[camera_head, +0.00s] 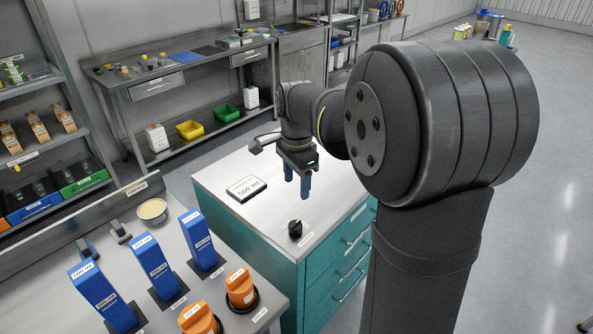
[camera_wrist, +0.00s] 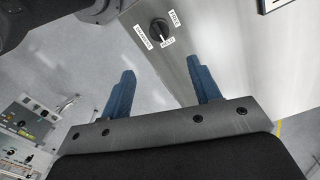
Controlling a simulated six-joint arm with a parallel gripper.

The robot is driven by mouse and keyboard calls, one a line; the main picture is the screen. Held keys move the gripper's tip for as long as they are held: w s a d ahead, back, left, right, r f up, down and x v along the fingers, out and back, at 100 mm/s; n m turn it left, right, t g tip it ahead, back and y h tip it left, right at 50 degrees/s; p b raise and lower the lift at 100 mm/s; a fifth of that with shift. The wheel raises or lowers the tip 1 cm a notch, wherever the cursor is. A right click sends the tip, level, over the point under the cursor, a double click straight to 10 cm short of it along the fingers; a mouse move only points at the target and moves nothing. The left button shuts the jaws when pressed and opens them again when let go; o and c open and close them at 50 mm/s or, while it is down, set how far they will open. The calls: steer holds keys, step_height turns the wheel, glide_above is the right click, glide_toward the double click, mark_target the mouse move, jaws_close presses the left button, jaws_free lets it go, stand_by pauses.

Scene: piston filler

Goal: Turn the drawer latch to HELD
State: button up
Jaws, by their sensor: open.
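The drawer latch is a small black knob (camera_head: 295,229) on the steel top near the front corner of the teal drawer cabinet (camera_head: 277,268). The knob (camera_wrist: 160,28) also shows at the top of the wrist view with small white labels around it. My gripper (camera_head: 297,184) hangs over the cabinet top, behind the knob in the head view. Its two blue fingers (camera_wrist: 163,86) are apart, with nothing between them, and are clear of the knob.
On the bench at left stand several blue 500 ml blocks (camera_head: 155,265), orange pieces (camera_head: 240,288) and a round bowl (camera_head: 152,211). The cabinet top around the knob is clear.

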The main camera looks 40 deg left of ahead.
mark_target(297, 224)
steer(key=shift+r, duration=1.5)
step_height(297, 224, down, 18)
steer(key=shift+r, duration=0.25)
steer(key=shift+r, duration=0.15)
